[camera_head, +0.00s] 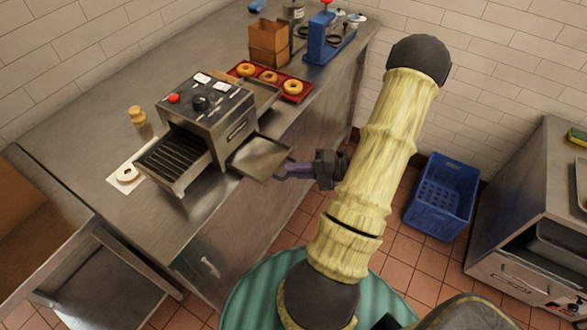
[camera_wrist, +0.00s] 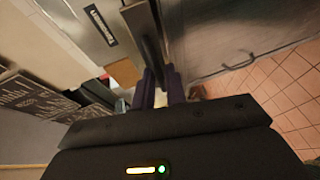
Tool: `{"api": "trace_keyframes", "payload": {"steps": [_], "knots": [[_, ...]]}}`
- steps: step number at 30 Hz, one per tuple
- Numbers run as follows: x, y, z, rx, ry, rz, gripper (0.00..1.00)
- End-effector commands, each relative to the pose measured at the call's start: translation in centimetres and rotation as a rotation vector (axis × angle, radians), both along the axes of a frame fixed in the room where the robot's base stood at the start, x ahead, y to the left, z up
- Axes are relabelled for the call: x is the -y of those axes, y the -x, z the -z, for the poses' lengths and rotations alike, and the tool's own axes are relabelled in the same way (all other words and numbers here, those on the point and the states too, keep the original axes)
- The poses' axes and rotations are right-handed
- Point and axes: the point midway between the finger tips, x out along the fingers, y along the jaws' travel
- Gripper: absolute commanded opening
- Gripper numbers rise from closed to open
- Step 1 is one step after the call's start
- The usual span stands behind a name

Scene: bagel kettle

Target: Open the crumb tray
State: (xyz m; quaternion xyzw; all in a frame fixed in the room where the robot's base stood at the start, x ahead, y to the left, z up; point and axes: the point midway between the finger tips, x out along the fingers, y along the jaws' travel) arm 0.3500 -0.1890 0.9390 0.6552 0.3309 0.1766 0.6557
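The conveyor toaster (camera_head: 207,112) stands on the steel counter. Its crumb tray (camera_head: 258,157), a flat metal pan, sticks out from the low part of the toaster's right side, over the counter's front edge. My gripper (camera_head: 284,171) is at the tray's outer edge, coming from the right. In the wrist view, its two purple fingers (camera_wrist: 162,88) stand close together on either side of the tray's dark edge (camera_wrist: 152,45). They look shut on it, though the exact contact is small and partly hidden.
A bagel lies on a white board (camera_head: 129,174) left of the toaster's rack (camera_head: 170,160). A red tray of bagels (camera_head: 291,88), a wooden box (camera_head: 268,42) and a blue device (camera_head: 327,40) stand behind. A blue crate (camera_head: 441,196) is on the floor.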

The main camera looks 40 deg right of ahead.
Motion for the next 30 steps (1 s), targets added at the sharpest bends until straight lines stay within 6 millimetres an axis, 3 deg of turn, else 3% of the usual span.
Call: {"api": "trace_keyframes", "payload": {"steps": [2, 17, 23, 30], "knots": [[0.0, 0.0, 0.0, 0.000, 0.000, 0.000, 0.30], [0.2, 0.2, 0.0, 0.001, 0.000, -0.001, 0.30], [1.9, 1.9, -0.4, 0.001, 0.003, 0.002, 0.30], [5.1, 5.3, -1.3, 0.001, 0.003, 0.002, 0.30]]}}
